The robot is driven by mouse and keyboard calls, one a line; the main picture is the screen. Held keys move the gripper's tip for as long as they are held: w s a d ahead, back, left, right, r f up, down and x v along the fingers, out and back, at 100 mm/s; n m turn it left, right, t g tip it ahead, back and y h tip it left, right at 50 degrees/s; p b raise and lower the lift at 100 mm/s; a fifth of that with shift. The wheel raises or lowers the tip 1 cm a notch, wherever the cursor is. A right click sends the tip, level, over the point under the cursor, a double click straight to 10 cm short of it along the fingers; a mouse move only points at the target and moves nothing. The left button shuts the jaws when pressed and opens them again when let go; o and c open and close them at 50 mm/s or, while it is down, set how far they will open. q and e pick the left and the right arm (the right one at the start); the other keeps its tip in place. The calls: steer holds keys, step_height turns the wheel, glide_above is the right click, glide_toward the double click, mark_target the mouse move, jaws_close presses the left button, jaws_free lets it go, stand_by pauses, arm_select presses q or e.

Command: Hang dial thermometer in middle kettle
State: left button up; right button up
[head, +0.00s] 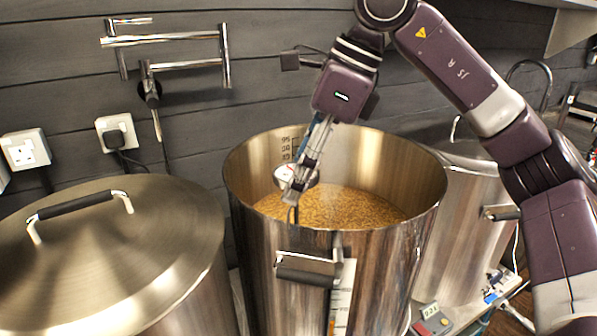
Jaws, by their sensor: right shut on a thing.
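The middle kettle (390,268) is an open steel pot with grainy golden mash inside and volume marks on its inner wall. My right gripper (294,188) reaches down over the kettle's opening, near the front left of the rim. It is shut on the dial thermometer (311,177), whose pale round face shows partly behind the fingers. A short dark piece of the stem shows below the fingers, close to the front rim. I cannot tell whether the stem touches the mash or the clip touches the rim. My left gripper is not in view.
A lidded kettle (150,240) stands at the left, and another kettle (455,240) stands behind my right arm. A folding pot-filler tap (165,40) is on the wall above. A sight gauge (341,300) and handle (305,269) are on the middle kettle's front.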

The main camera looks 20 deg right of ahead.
stand_by(0.4)
steer(key=shift+f+b, duration=0.7)
steer(key=shift+f, duration=0.6)
arm_select(q)
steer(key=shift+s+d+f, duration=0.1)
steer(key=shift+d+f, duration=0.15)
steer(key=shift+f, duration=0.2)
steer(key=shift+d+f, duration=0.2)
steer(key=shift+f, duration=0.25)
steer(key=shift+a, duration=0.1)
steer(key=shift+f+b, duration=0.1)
steer(key=shift+b, duration=0.25)
arm_select(e)
steer(key=shift+f, duration=0.2)
steer(key=o, duration=1.3)
steer(key=shift+o, duration=0.6)
